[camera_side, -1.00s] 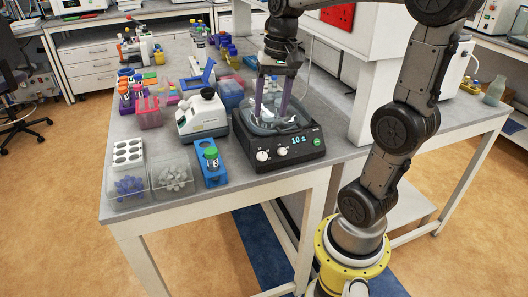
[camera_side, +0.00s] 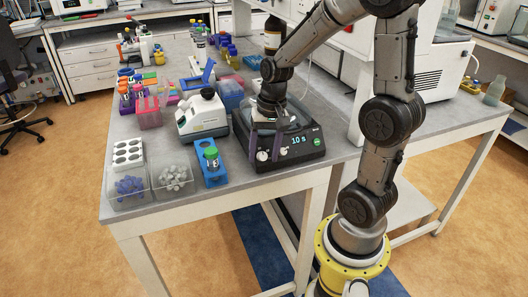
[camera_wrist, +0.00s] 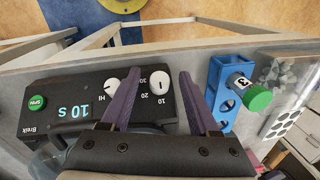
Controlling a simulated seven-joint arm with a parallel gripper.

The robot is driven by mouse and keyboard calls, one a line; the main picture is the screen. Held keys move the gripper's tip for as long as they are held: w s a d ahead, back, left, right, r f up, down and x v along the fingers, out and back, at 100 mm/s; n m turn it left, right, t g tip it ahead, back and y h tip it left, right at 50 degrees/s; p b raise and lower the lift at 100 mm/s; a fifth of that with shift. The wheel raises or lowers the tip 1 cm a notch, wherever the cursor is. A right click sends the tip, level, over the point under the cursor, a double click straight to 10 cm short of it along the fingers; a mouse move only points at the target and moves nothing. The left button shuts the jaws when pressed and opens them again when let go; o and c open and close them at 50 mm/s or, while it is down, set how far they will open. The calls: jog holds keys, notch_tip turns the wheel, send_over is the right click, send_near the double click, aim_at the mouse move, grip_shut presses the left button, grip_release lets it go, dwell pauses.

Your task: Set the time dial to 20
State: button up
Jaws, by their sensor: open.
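The black device (camera_side: 305,155) stands near the bench's front edge, its display (camera_wrist: 71,112) reading 10 s. In the wrist view its panel looks upside down. The white time dial (camera_wrist: 160,82), with 10 and 20 marked beside it, shows a dark pointer line. A second white knob (camera_wrist: 112,86), marked HI, sits left of it, and a green SPIN button (camera_wrist: 37,103) is at the far left. My gripper (camera_wrist: 160,74) is open, with one purple finger on each side of the time dial. Whether they touch it is unclear. In the side view my gripper (camera_side: 269,157) largely hides the dial.
A blue rack (camera_wrist: 222,90) with a green-capped tube (camera_wrist: 257,97) stands close beside my finger. A white instrument (camera_side: 202,115) and clear bins of blue (camera_side: 129,187) and grey (camera_side: 173,178) pieces are to the left. The floor in front of the bench is clear.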

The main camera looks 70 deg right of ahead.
grip_shut()
dwell(0.3)
dwell(0.3)
jog(key=m+t, duration=0.1)
jog(key=m+t+y, duration=0.2)
jog(key=t, duration=0.1)
jog(key=shift+s+d+f+m, duration=0.1)
jog(key=shift+s+d+m, duration=0.1)
jog(key=shift+s+m, duration=0.15)
jog(key=m+t+y, duration=0.1)
jog(key=m+t, duration=0.3)
jog(key=shift+s+f+t, duration=0.1)
jog(key=shift+f+t, duration=0.05)
jog(key=shift+t, duration=0.15)
dwell(0.5)
